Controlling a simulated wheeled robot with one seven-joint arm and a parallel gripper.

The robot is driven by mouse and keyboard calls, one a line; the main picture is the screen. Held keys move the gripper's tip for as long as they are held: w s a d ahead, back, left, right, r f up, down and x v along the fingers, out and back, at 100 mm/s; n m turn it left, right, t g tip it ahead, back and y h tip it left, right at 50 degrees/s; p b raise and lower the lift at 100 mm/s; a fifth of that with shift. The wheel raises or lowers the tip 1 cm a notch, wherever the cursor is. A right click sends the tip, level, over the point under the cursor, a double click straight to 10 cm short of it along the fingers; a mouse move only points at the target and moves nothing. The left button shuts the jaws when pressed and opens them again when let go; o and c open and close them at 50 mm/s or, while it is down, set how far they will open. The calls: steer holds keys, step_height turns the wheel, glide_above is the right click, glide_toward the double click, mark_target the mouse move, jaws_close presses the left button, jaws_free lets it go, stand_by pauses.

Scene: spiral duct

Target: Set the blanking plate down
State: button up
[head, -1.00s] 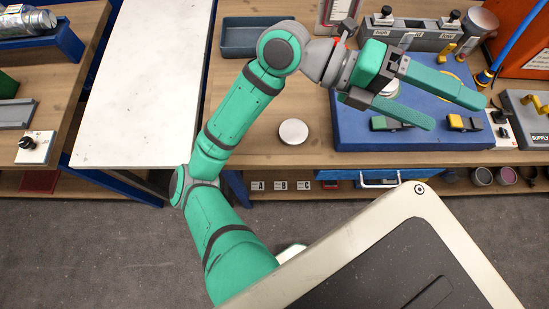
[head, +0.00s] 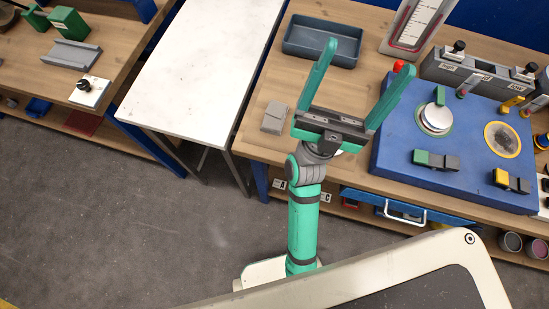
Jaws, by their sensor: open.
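I see two pale round discs and cannot tell which is the blanking plate. One silver disc (head: 436,118) sits in a green-ringed spot on the blue panel (head: 390,150), with a small green piece at its top. The other lies on the wooden bench, almost wholly hidden behind my wrist; only a pale edge (head: 338,153) shows. My gripper (head: 368,57) is open and empty, its green fingers spread wide and pointing toward the back of the bench. It appears above the bench, left of the disc on the panel and apart from it.
A dark tray (head: 322,57) stands behind my gripper, and a small grey block (head: 274,117) lies left of it. A thermometer-like gauge (head: 411,27) and a grey labelled rack (head: 475,75) stand behind the panel. The white table (head: 190,75) at left is bare.

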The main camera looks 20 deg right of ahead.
steer(key=w+a+f+n+t+y, duration=0.1)
steer(key=a+f+n+t+y, duration=0.3)
steer(key=f+n+y, duration=0.8)
steer(key=a+f+n+t+y, duration=0.3)
steer(key=a+f+n+y, duration=0.4)
steer(key=f+y, duration=0.5)
steer(key=s+a+f+g+y, duration=0.3)
steer(key=s+a+f+g, duration=0.5)
steer(key=s+f, duration=0.4)
step_height(320, 180, down, 2)
steer(key=shift+s+a+f+y, duration=0.15)
steer(key=shift+s+a+y, duration=0.05)
steer(key=shift+s+y, duration=0.15)
